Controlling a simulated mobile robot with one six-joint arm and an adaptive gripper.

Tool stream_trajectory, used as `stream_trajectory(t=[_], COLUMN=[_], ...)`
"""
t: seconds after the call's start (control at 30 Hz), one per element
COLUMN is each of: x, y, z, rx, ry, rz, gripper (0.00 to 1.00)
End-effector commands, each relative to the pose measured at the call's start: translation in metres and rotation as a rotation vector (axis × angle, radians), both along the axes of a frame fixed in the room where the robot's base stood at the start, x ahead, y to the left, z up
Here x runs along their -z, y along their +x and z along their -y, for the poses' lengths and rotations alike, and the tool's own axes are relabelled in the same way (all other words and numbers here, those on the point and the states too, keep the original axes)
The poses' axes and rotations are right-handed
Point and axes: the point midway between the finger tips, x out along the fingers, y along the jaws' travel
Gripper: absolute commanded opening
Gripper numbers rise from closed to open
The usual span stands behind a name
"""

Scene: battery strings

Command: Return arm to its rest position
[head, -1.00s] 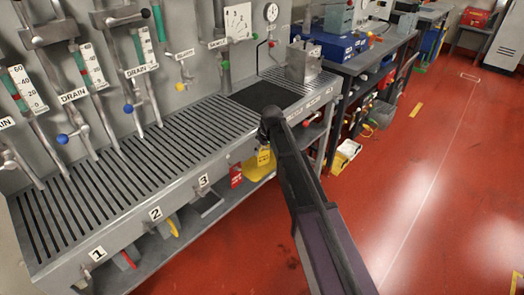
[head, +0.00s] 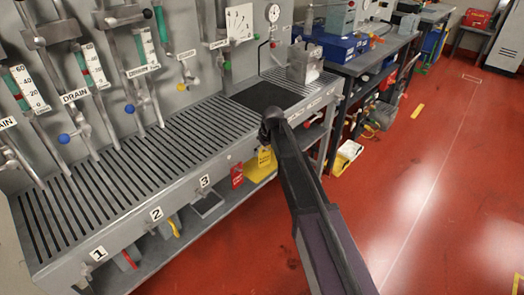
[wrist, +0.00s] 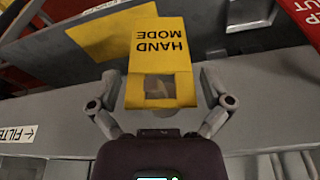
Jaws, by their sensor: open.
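My gripper (wrist: 160,88) shows in the wrist view with its two fingers spread apart. A yellow tag (wrist: 160,40) reading HAND MODE, upside down in the picture, appears between and beyond the fingers. Neither finger is seen closed on it. In the head view my arm reaches from the bottom to the bench's front edge. Its far end hides my gripper there. The yellow tag (head: 264,157) shows just left of the arm, below the bench edge.
The grey slatted bench (head: 150,165) stands close to the arm, with pipes, valves and gauges behind. A red tag (head: 237,175) hangs under its front edge. A second table (head: 365,62) stands beyond. The red floor (head: 440,170) to the right is mostly clear.

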Motion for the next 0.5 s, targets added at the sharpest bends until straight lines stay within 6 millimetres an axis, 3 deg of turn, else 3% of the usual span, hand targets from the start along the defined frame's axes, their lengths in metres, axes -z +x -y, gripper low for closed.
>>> stream_trajectory(t=[0.33, 0.5], x=[0.0, 0.0], y=[0.0, -0.01], z=[0.0, 0.011], rx=[0.0, 0.022], ry=[0.0, -0.004], rz=[0.0, -0.008], gripper=[1.0, 1.0])
